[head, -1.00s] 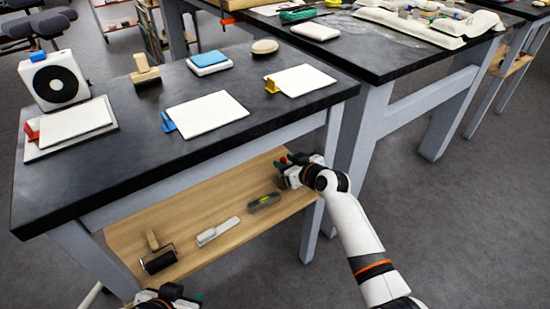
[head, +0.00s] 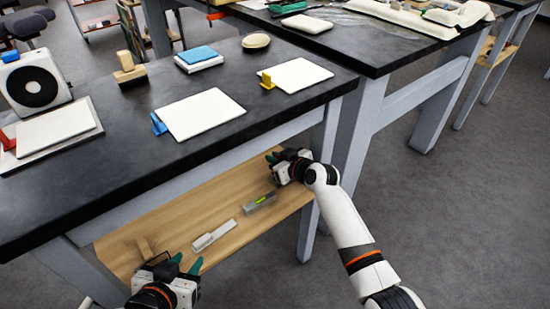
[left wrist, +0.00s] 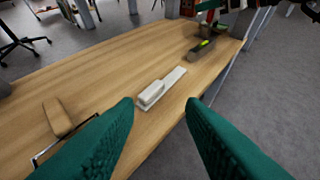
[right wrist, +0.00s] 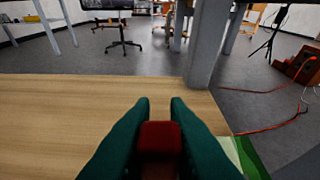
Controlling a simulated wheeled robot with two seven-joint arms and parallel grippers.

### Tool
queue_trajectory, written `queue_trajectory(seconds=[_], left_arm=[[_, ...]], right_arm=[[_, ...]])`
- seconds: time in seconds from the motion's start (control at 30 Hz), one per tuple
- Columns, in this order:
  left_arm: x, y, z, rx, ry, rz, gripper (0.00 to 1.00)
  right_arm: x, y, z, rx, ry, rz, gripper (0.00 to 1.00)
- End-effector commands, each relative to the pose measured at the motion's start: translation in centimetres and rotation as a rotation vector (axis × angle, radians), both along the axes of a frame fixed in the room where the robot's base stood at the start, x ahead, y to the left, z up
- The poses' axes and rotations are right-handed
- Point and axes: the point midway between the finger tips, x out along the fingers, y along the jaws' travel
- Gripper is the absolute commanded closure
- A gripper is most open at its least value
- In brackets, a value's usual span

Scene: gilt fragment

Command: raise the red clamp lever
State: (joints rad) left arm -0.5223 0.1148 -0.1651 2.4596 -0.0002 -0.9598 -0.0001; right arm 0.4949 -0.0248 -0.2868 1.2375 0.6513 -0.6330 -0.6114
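A red clamp (head: 8,140) sits at the left edge of a white board (head: 55,130) on the dark tabletop, at the far left of the head view. Its lever is too small to read clearly. Neither gripper is near it. My left gripper (head: 183,265) is low in front of the wooden shelf; its green fingers are apart and empty in the left wrist view (left wrist: 165,105). My right gripper (head: 274,157) is at the shelf's right end. In the right wrist view its fingers (right wrist: 160,105) close on both sides of a dark red block (right wrist: 160,140).
The wooden shelf (head: 220,200) under the table holds a white-handled tool (head: 213,235), a grey tool with a green mark (head: 260,202) and a wooden-handled roller, partly hidden. A blue clamp (head: 158,124) and a yellow clamp (head: 266,80) sit by other boards.

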Motion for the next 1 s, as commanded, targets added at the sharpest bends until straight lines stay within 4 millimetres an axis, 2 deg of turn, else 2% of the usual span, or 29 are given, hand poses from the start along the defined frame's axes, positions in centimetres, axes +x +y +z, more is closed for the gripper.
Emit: queue_trajectory(seconds=[0.03, 0.07, 0.37, 0.57, 0.67, 0.87, 1.0], left_arm=[[0.0, 0.0, 0.0, 0.0, 0.0, 0.0, 0.64], [0.0, 0.0, 0.0, 0.0, 0.0, 0.0, 0.64], [-0.5, 0.2, -0.3, 0.008, 0.039, 0.003, 0.64], [-3.1, 1.2, -2.0, 0.048, 0.217, 0.017, 0.64], [-5.4, 2.0, -3.0, 0.078, 0.354, 0.026, 0.64], [-11.2, 3.8, -4.3, 0.141, 0.662, 0.052, 0.64], [-10.8, 3.7, -3.5, 0.137, 0.645, 0.049, 0.64]], right_arm=[[0.0, 0.0, 0.0, 0.0, 0.0, 0.0, 0.95], [0.0, 0.0, 0.0, 0.0, 0.0, 0.0, 1.0], [-0.1, 0.1, 0.1, -0.019, -0.015, 0.0, 1.0], [-0.3, 0.5, 0.2, -0.094, -0.068, 0.002, 1.0], [-0.5, 0.7, 0.2, -0.15, -0.109, 0.001, 1.0], [-1.0, 1.3, 0.0, -0.274, -0.199, 0.002, 1.0], [-1.2, 1.7, -0.2, -0.35, -0.257, 0.002, 1.0]])
